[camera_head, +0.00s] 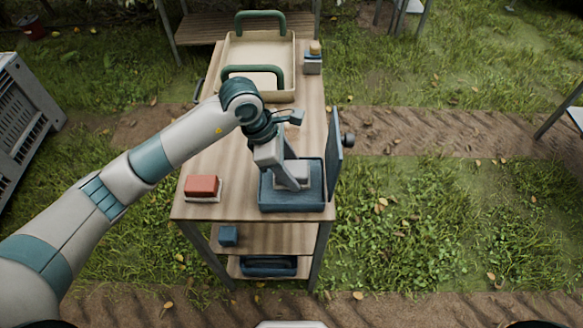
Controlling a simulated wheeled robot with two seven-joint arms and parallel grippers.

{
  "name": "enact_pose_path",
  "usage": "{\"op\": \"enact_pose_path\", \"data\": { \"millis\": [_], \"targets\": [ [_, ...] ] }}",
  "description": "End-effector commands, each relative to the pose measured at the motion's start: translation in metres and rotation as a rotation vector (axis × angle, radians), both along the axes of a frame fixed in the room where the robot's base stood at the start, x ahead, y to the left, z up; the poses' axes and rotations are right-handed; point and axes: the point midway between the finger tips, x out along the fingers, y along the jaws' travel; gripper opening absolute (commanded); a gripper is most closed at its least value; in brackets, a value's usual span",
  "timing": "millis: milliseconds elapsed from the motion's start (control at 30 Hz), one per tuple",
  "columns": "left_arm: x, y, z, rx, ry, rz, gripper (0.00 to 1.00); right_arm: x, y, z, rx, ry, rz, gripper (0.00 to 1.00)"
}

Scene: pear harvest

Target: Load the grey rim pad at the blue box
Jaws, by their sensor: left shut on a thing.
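The blue box (291,207) is an open shallow tray at the near right corner of the wooden table. A dark panel (335,150) stands upright at its right side. My left gripper (293,180) reaches down into the box from above and is shut on the grey pad (297,169). The pad is within the box outline, partly hidden by the fingers; I cannot tell whether it touches the box floor. My right gripper is not in view.
A red block on a pale base (202,188) sits at the table's near left. A beige tray with green handles (238,48) stands at the back, beside a small tan-topped block (313,62). The lower shelf holds a small blue block (229,235). Grass surrounds the table.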

Motion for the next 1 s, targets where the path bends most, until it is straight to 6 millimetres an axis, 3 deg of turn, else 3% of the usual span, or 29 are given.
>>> {"op": "enact_pose_path", "data": {
  "millis": [1000],
  "targets": [
    [0.0, 0.0, -0.0054, 0.0, 0.0, 0.0, 0.32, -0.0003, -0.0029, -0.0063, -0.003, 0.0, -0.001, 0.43]
  ]
}}
